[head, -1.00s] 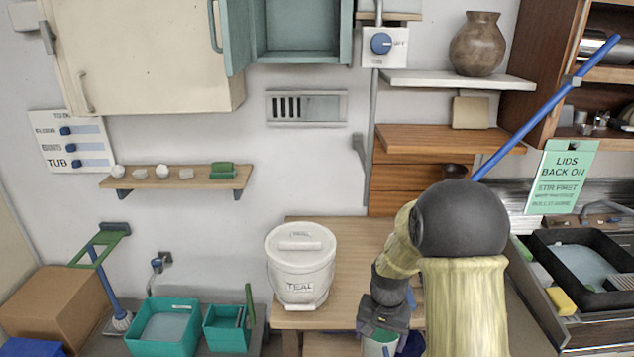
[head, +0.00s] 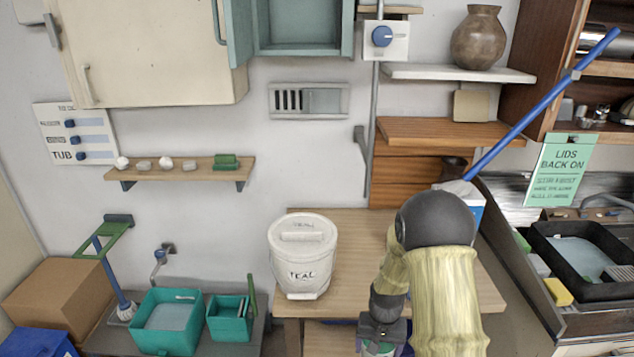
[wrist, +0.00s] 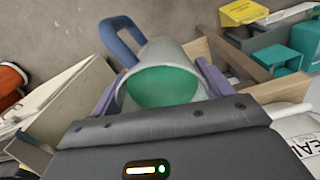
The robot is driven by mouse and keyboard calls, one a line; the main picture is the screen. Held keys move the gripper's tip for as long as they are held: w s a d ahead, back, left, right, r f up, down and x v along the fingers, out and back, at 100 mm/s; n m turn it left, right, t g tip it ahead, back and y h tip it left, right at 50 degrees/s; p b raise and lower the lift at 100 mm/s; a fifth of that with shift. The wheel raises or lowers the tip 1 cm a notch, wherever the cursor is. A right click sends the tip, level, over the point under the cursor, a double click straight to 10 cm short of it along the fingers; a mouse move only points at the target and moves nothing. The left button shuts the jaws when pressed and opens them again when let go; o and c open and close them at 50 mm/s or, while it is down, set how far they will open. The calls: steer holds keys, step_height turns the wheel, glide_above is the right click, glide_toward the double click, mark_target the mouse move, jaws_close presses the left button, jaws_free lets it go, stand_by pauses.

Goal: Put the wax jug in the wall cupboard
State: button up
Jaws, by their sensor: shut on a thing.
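The wax jug (wrist: 162,62) is a grey jug with a blue handle (wrist: 122,40) and a green inside. In the wrist view my gripper (wrist: 160,88) is shut on it, one purple finger on each side. In the head view my gripper (head: 380,345) is at the bottom edge, in front of the table, and the jug is mostly cut off or hidden there. A teal wall cupboard (head: 346,30) hangs open and looks empty at the top. A larger cream wall cupboard (head: 150,50) beside it is shut.
A white TEAL bucket (head: 302,262) with its lid on stands on the wooden table (head: 350,230), left of my arm. A switch box (head: 384,40) and a shelf with a brown vase (head: 478,40) are right of the teal cupboard. Teal tubs (head: 168,322) stand lower left.

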steer(key=f, duration=0.2)
steer(key=f+n, duration=0.1)
steer(key=f, duration=0.2)
steer(key=s+f+n, duration=0.1)
steer(key=f, duration=0.2)
steer(key=shift+a, duration=0.15)
steer(key=shift+f, duration=0.1)
stand_by(0.4)
